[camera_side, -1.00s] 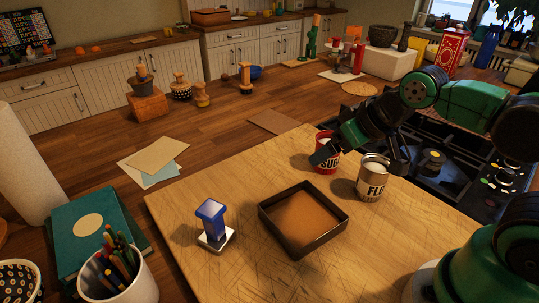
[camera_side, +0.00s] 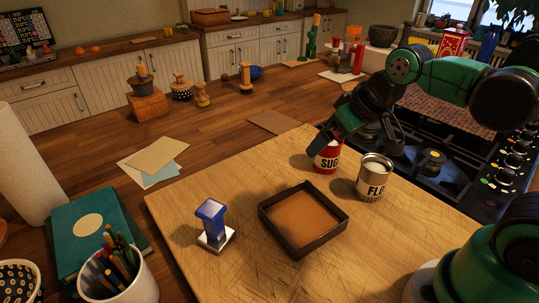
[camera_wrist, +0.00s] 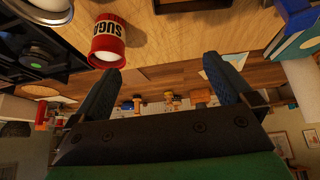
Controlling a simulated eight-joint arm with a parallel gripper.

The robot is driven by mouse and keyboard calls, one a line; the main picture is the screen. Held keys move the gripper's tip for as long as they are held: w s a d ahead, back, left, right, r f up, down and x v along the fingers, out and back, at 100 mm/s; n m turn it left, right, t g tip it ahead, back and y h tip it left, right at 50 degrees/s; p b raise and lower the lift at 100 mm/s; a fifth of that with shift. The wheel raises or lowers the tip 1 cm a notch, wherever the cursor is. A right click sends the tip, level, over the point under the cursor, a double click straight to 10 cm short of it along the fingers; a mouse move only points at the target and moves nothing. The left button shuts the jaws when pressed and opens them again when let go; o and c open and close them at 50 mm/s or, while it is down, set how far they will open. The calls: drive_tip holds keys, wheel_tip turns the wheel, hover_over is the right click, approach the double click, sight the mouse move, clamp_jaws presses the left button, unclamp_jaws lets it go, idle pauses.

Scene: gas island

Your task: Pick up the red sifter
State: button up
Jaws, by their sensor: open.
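The red sifter (camera_side: 328,158) is a red can with a label reading "SUG...". It stands upright on the wooden board near its far edge, beside the gas hob. In the wrist view the red sifter (camera_wrist: 107,45) shows at the upper left, just beyond the tip of the left finger. My gripper (camera_side: 330,138) is open and empty. In the side view its fingers hang by the top of the red sifter and partly cover it. In the wrist view the two fingers of my gripper (camera_wrist: 168,72) stand wide apart, with the sifter outside the gap.
A silver can marked "FLO..." (camera_side: 373,180) stands just right of the sifter. A dark square tray (camera_side: 268,222) with brown contents lies in front, and a blue-handled stamp (camera_side: 213,222) stands to its left. The gas hob (camera_side: 425,180) is at the right. The board's front is clear.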

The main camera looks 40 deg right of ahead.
drive_tip(key=w+d+g, duration=0.3)
drive_tip(key=w+d, duration=0.2)
drive_tip(key=m+g, duration=0.1)
drive_tip(key=g, duration=0.2)
hover_over(327, 153)
drive_tip(key=w+d, duration=0.2)
drive_tip(key=f, duration=0.4)
drive_tip(key=shift+s+d, duration=0.1)
drive_tip(key=shift+s, duration=0.15)
drive_tip(key=shift+d+f, duration=0.1)
drive_tip(key=shift+f, duration=2.8)
drive_tip(key=c, duration=1)
drive_tip(key=shift+r, duration=0.1)
